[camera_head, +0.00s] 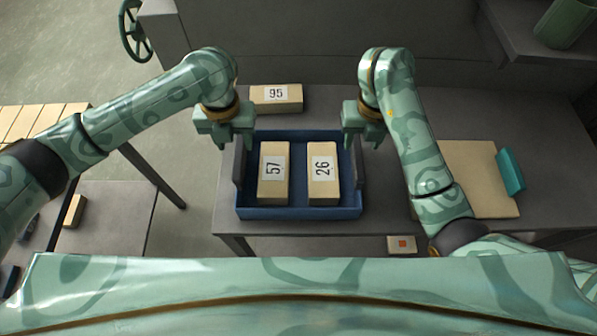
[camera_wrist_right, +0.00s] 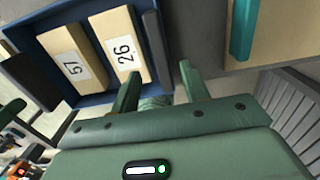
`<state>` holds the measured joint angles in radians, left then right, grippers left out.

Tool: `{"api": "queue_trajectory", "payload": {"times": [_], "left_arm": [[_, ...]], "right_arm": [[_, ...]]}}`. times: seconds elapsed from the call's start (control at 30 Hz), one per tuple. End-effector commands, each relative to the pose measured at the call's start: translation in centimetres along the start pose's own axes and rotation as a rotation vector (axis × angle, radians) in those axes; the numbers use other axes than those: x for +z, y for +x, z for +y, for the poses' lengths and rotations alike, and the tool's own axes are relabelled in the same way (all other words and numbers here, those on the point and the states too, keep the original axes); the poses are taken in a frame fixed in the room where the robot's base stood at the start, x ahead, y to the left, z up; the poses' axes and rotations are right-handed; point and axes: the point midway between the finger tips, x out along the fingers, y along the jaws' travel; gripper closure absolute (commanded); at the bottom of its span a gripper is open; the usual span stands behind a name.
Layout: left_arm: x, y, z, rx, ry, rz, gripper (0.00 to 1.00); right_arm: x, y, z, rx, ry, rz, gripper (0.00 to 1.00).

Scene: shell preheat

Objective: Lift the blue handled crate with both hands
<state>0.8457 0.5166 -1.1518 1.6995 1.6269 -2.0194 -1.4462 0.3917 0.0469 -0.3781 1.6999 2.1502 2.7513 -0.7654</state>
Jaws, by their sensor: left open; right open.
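The blue crate (camera_head: 300,212) stands on the grey table, with a dark handle on its left side and another on its right side. Two tan blocks lie in it, one marked 57 (camera_head: 272,190) and one marked 26 (camera_head: 323,192). My left gripper (camera_head: 221,146) is open and empty above the crate's back left corner. My right gripper (camera_head: 362,143) is open and empty above its back right corner. In the right wrist view the crate (camera_wrist_right: 92,100) shows past my right gripper (camera_wrist_right: 157,78), whose fingers point toward the right handle (camera_wrist_right: 156,47) and look apart from it.
A block marked 95 (camera_head: 276,105) lies on the table behind the crate. A tan board (camera_head: 475,180) with a teal bar (camera_head: 511,172) lies to the right. A small block with an orange mark (camera_head: 402,244) is near the front. A green handwheel (camera_head: 137,28) stands back left.

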Motion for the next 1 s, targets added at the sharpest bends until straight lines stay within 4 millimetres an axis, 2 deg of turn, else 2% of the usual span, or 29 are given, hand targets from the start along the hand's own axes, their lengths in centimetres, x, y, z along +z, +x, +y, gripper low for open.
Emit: {"api": "queue_trajectory", "payload": {"times": [0.03,0.2,0.4,0.6,0.9,0.93,1.0], "left_arm": [[-0.1,0.9,0.0,0.001,0.0,0.005,0.55],[-0.1,4.2,0.0,0.0,-0.002,0.004,0.55],[-0.1,7.2,0.0,0.001,-0.001,0.003,0.55],[0.0,8.5,0.0,0.0,0.0,0.001,0.55],[0.0,8.6,0.0,0.001,0.0,0.0,0.55],[0.0,8.6,0.0,0.001,0.0,0.0,0.6],[0.0,8.6,0.0,0.001,0.0,0.0,0.8]], "right_arm": [[-0.6,1.1,0.2,0.005,0.004,0.02,0.55],[-0.3,4.4,-0.1,-0.003,0.0,0.013,0.55],[-0.3,7.3,-0.2,-0.005,0.0,0.011,0.55],[-0.3,8.6,-0.2,-0.004,0.0,0.007,0.55],[-0.2,8.8,-0.2,-0.004,0.001,0.007,0.55],[-0.2,8.8,-0.2,-0.004,0.001,0.007,0.6],[-0.2,8.8,-0.2,-0.004,0.001,0.007,0.8]]}}
